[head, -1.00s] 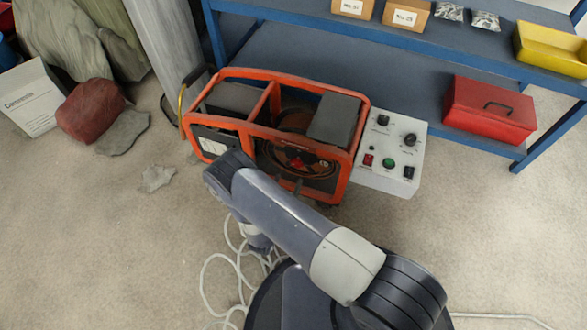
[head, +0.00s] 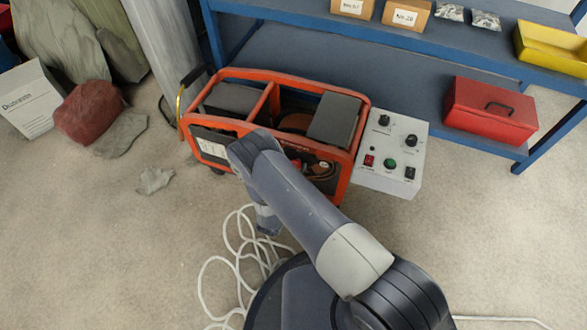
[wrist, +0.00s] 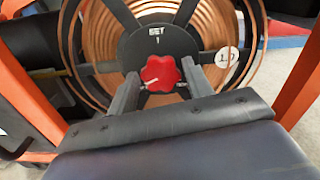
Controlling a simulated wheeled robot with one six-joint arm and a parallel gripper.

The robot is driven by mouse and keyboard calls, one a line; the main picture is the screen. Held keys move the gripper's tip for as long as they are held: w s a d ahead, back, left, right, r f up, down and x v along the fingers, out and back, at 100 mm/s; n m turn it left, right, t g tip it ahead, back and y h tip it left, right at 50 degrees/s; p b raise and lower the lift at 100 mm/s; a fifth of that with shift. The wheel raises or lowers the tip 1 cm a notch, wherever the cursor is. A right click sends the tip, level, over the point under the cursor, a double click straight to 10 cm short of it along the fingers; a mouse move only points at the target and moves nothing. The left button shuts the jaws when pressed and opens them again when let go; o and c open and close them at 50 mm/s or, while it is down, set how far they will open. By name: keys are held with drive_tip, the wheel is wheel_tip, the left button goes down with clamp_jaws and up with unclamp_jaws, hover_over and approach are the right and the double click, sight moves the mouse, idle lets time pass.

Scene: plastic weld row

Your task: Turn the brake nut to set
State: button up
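The brake nut is a red lobed knob (wrist: 161,73) at the centre of a black hub plate (wrist: 150,45) in the wrist view. A white pointer line on it points left and slightly down. "SET" is printed above it, with a small mark below that word; the small lettering beside the knob is too small to read. My gripper (wrist: 160,76) is open, one finger to the left of the knob and one to the right. Small gaps seem to show, but I cannot tell whether either finger touches. In the head view my arm hides the gripper.
The hub sits in a copper-coloured reel (wrist: 88,45) inside an orange frame (head: 345,180). A grey control box (head: 400,170) stands on its right. A blue shelf (head: 460,65) holds a red toolbox (head: 490,110). White cable (head: 230,270) lies coiled on the floor.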

drive_tip(key=c, duration=0.6)
drive_tip(key=m+b, duration=0.3)
drive_tip(key=m, duration=0.8)
drive_tip(key=m+b, duration=0.4)
drive_tip(key=m, duration=0.7)
drive_tip(key=shift+s+d+f, duration=0.1)
drive_tip(key=shift+d+f, duration=0.1)
idle(0.3)
drive_tip(key=o, duration=1)
drive_tip(key=shift+c, duration=0.2)
